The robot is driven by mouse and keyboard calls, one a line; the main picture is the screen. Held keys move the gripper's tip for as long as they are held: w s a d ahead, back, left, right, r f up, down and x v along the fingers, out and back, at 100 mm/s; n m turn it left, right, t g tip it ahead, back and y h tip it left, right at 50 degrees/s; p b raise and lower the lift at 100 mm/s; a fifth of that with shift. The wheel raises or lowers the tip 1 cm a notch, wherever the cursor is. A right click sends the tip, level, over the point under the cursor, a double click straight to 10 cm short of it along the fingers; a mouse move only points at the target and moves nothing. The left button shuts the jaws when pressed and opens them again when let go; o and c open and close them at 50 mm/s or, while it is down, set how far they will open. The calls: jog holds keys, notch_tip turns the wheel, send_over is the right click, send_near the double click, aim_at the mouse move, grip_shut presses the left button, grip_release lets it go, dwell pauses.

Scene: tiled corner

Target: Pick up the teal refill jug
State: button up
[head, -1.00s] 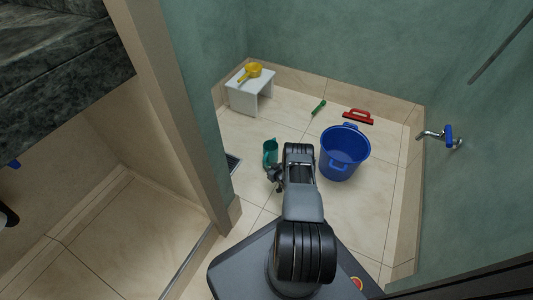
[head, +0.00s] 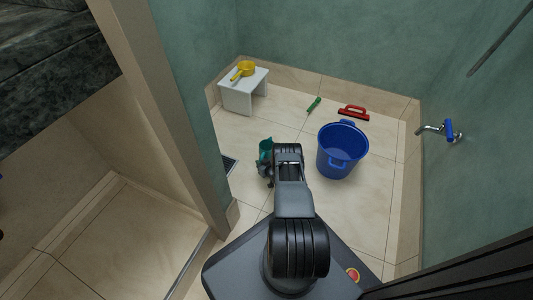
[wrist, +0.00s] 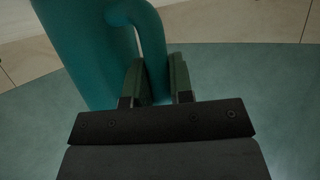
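The teal refill jug (head: 264,149) is on the left of my arm in the head view, partly hidden by it. In the wrist view its body (wrist: 85,45) fills the upper left, with the handle (wrist: 150,38) coming down on its right. My gripper (wrist: 157,80) has one dark green finger on each side of the handle. The handle fills the gap, and the fingers look shut on it. In the head view my gripper is mostly hidden behind my arm. I cannot tell whether the jug's base touches the floor.
A blue bucket (head: 341,152) stands close on the right. A white stool (head: 241,97) with a yellow dipper (head: 243,69) is behind left. A green brush (head: 314,104) and red squeegee (head: 353,113) lie behind. A floor drain (head: 229,165) and wall edge (head: 190,130) are left; a tap (head: 440,130) is right.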

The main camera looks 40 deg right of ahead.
grip_shut()
jog(key=shift+r, duration=0.1)
